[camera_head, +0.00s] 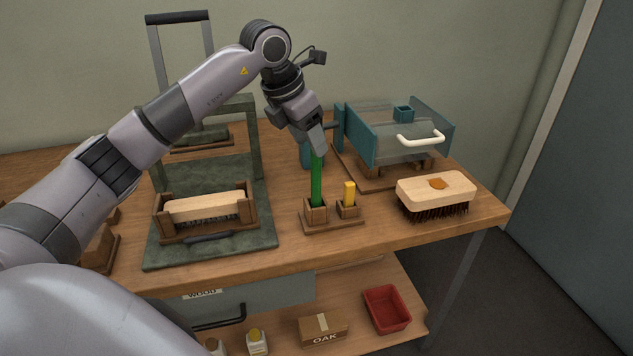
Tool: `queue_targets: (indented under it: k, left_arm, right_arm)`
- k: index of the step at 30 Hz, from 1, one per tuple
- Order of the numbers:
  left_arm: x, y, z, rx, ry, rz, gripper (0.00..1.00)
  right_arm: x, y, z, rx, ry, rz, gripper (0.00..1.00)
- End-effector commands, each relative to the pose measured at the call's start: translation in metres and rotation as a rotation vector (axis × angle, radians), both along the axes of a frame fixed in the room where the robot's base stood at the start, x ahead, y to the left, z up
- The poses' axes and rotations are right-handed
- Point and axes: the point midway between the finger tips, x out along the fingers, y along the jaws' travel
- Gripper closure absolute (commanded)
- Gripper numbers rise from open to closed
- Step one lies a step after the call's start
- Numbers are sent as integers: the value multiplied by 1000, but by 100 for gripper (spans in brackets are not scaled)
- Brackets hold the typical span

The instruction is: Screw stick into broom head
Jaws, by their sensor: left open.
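The green stick (316,182) stands upright in a small wooden holder (317,214) near the middle of the table. My left gripper (318,147) points down over the top of the stick, with its fingers open at the stick's upper end. The broom head (437,189) lies on the right end of the table, bristles down. Its pale wooden block has an orange-brown spot (438,183) on top. A second brush block with bristles (205,207) sits in a wooden cradle on the left. My right gripper is not in view.
A short yellow peg (349,192) stands in the holder beside the stick. A teal machine with a clear cover and white handle (420,138) stands behind. A dark green press frame (265,232) occupies the left. A red bin (387,309) and OAK box (322,328) are on the lower shelf.

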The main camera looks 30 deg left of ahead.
Motion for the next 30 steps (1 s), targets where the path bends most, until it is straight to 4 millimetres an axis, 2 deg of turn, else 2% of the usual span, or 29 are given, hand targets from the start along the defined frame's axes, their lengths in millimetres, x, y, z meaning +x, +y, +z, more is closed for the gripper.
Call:
queue_targets:
  k: [9,18,21,30]
  left_arm:
    - [2,-1,-4,0,1,0,48]
    - [19,-11,-41,-1,1,1,48]
    - [21,-11,-48,0,1,1,48]
    - [22,-11,-49,1,0,0,48]
  right_arm:
    - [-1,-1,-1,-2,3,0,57]
    - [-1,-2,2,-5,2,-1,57]
    - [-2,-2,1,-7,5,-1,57]
    - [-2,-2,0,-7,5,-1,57]
